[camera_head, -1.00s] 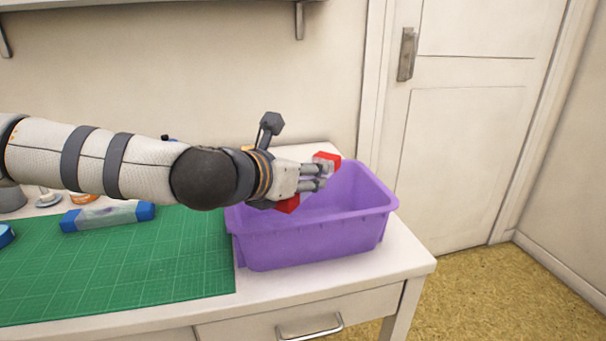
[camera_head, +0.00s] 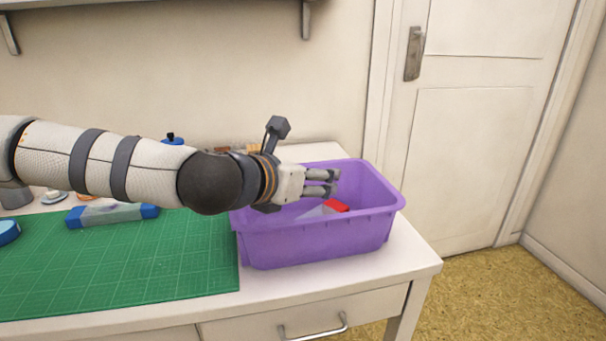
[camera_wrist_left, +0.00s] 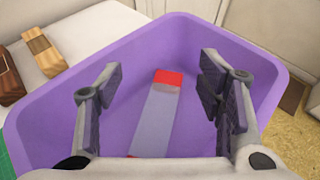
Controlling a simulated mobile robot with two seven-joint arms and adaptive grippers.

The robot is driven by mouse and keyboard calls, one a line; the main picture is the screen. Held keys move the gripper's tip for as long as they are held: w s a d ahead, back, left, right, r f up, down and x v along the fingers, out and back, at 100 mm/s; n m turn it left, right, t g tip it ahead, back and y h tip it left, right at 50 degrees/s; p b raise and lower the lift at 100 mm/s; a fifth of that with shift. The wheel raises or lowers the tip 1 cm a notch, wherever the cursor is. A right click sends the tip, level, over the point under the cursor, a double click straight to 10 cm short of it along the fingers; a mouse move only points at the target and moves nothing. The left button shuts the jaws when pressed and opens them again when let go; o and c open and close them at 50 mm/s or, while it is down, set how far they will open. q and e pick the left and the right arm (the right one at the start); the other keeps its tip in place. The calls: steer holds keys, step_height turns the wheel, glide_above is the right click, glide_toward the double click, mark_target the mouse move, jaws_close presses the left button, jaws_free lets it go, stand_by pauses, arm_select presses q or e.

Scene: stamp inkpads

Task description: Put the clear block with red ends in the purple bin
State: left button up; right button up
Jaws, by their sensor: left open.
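The clear block with red ends (camera_head: 336,205) lies inside the purple bin (camera_head: 315,240), below my left gripper (camera_head: 333,182). In the left wrist view the block (camera_wrist_left: 157,115) rests in the bin (camera_wrist_left: 50,115), with its far red end in full view and only a sliver of the near red end showing. My left gripper (camera_wrist_left: 162,80) is open and empty above the block, its fingers apart on either side of it in that view. In the head view the hand hides part of the block. My right gripper is not in view.
A green cutting mat (camera_head: 120,265) covers the table left of the bin. A clear block with blue ends (camera_head: 112,213) lies at the mat's back edge. A blue round item (camera_head: 8,232) is at far left. Wooden pieces (camera_wrist_left: 42,52) lie beside the bin.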

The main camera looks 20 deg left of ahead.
arm_select(q)
steer(key=p+v, duration=0.1)
steer(key=v, duration=0.5)
steer(key=r+p+v, duration=0.1)
steer(key=p+v, duration=0.1)
steer(key=v, duration=0.4)
steer(key=shift+r, duration=0.15)
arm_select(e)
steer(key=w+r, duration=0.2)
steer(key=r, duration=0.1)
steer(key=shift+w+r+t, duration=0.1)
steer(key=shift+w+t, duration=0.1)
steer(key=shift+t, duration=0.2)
